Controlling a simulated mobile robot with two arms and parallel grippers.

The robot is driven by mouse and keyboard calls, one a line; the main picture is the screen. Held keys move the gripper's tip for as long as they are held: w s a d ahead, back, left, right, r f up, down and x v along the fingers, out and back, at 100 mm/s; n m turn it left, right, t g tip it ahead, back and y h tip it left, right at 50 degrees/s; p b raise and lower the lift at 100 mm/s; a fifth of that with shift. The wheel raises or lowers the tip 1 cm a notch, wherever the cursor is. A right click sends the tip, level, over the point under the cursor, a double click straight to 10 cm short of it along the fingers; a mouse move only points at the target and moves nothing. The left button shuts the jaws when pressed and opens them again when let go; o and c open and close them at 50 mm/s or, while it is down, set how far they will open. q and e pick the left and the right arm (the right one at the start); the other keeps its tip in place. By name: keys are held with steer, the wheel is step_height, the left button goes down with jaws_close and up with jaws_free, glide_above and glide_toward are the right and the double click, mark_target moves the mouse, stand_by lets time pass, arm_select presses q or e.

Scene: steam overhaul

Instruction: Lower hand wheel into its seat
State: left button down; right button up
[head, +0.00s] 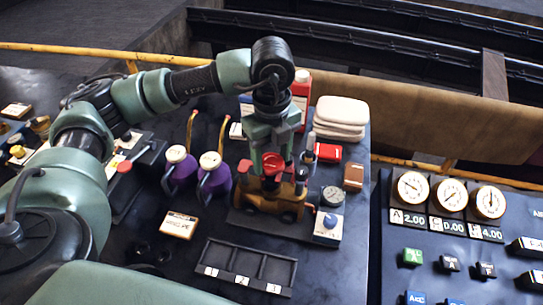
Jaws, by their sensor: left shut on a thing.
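The red hand wheel (273,159) is held below my left gripper (271,148), which points straight down. The gripper is shut on the wheel. Directly below is a brown, engine-like body (262,196) on a dark base plate. The wheel appears at the top of this body; I cannot tell whether it touches it. The seat itself is hidden by the wheel and gripper. My right gripper is not in view.
Two purple oil cans (214,177) stand left of the body. A stack of white cloths (341,117) lies behind right. A small gauge (333,196) and a blue-knobbed block (329,226) are close right. A numbered tray (246,268) lies in front. Dials (451,194) stand far right.

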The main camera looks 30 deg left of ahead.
arm_select(q)
steer(key=shift+f+b, duration=0.2)
steer(key=shift+b, duration=0.1)
steer(key=c, duration=0.7)
jaws_free()
steer(key=shift+r, duration=0.1)
steer(key=shift+o, duration=1.2)
steer(key=shift+s, duration=0.2)
steer(key=shift+c, duration=0.6)
steer(key=shift+o, duration=1.4)
